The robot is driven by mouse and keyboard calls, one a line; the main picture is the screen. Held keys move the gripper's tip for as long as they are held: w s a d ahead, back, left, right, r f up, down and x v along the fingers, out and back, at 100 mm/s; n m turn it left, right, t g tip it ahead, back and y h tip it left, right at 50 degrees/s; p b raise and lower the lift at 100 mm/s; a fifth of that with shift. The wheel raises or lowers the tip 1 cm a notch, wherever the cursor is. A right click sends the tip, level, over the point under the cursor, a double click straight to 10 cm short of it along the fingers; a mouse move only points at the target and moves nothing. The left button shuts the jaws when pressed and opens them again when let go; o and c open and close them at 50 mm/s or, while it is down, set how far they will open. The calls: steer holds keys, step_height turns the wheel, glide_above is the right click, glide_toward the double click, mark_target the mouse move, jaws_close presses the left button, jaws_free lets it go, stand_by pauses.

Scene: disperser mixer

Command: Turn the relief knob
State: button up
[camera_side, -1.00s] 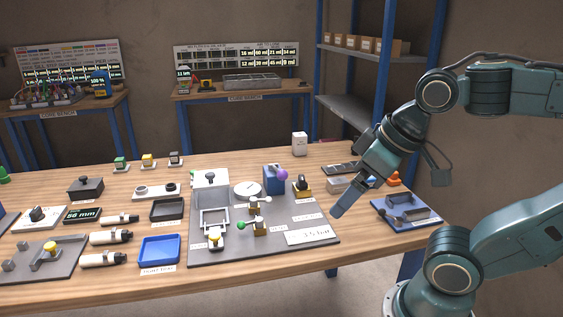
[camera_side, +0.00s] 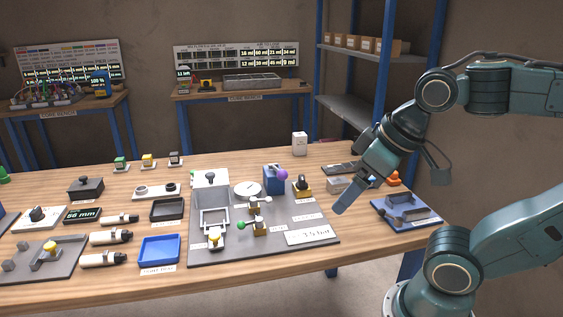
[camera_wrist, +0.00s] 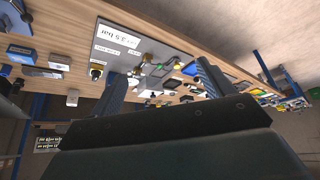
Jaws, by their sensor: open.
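A black knob on a yellow base (camera_side: 302,186) stands at the right rear of the grey panel (camera_side: 283,222). It looks like the relief knob, but its small label cannot be read. In the wrist view, a dark knob with yellow (camera_wrist: 96,71) shows left of my fingers, near the panel's edge. My gripper (camera_side: 344,207) hangs above the table to the right of the panel, pointing down and left, apart from the knob. In the wrist view, the two fingers of my gripper (camera_wrist: 161,70) are spread with nothing held between them.
A round gauge (camera_side: 247,190) and a green-tipped lever (camera_side: 242,225) are on the panel. A blue tray (camera_side: 381,208) lies right of my gripper. A "3.5 bar" plate (camera_side: 309,234) lies at the panel's front.

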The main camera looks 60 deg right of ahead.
steer(key=shift+w+r, duration=0.15)
steer(key=c, duration=0.3)
steer(key=w+d+r+n+g, duration=0.1)
steer(key=w+d+r, duration=0.15)
steer(key=w, duration=0.25)
steer(key=w+d+r+n+g, duration=0.1)
steer(key=w+d+r, duration=0.15)
steer(key=w, duration=0.25)
steer(key=n+g, duration=0.4)
steer(key=n, duration=0.1)
glide_above(302, 177)
step_height(302, 177, down, 12)
steer(key=shift+d+r, duration=0.1)
steer(key=shift+r, duration=0.1)
steer(key=shift+f, duration=0.15)
step_height(302, 177, down, 14)
steer(key=shift+r, duration=0.25)
